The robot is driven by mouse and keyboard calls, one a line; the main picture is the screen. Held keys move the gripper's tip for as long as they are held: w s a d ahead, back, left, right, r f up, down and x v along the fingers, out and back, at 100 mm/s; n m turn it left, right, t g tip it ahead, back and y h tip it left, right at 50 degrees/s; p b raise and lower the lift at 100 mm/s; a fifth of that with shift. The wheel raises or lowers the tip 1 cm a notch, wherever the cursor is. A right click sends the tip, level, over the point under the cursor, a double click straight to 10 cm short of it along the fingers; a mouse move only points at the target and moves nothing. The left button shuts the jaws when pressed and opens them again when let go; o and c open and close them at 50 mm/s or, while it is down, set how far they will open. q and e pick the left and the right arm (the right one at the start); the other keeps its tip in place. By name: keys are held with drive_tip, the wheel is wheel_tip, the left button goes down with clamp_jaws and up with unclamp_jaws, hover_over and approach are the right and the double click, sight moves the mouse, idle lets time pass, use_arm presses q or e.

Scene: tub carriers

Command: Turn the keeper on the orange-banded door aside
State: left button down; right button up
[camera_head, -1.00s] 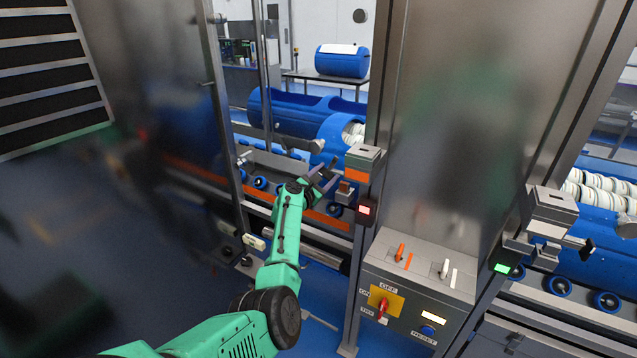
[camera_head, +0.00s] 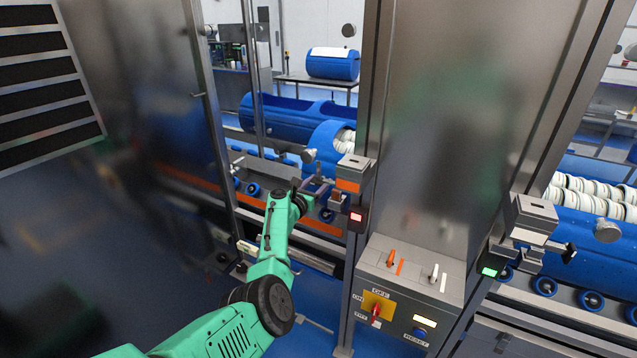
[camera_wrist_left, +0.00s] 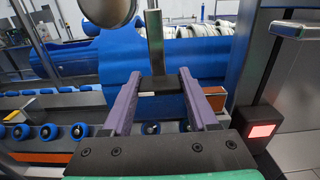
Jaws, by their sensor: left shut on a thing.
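The orange-banded door shows an orange strip (camera_head: 322,222) along its bottom, and a grey latch box with an orange band (camera_head: 348,185) sits on the post at its right. The keeper (camera_wrist_left: 155,45) is a dark upright bar with a block at its lower end. My left gripper (camera_head: 322,190) is beside the latch box. In the left wrist view its purple fingers (camera_wrist_left: 158,82) stand on either side of the keeper's block, shut on it. The keeper is small and partly hidden in the head view. My right gripper is not in view.
A red lamp (camera_head: 357,216) glows below the orange-banded box. A control panel (camera_head: 410,290) with switches and a red knob stands right of the post. A second latch box (camera_head: 530,215), white-banded, has a green lamp (camera_head: 489,271). Blue tubs (camera_head: 325,145) lie behind the door.

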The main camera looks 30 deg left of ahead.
use_arm(q)
drive_tip(key=shift+c, duration=0.9)
unclamp_jaws()
drive_tip(key=shift+f, duration=0.1)
drive_tip(key=shift+s+p, duration=0.5)
drive_tip(key=s+p, duration=0.1)
drive_tip(key=s, duration=0.4)
drive_tip(key=shift+s+p, duration=0.15)
drive_tip(key=shift+p, duration=0.2)
drive_tip(key=s, duration=0.8)
drive_tip(key=shift+d+b, duration=0.15)
drive_tip(key=shift+b, duration=0.2)
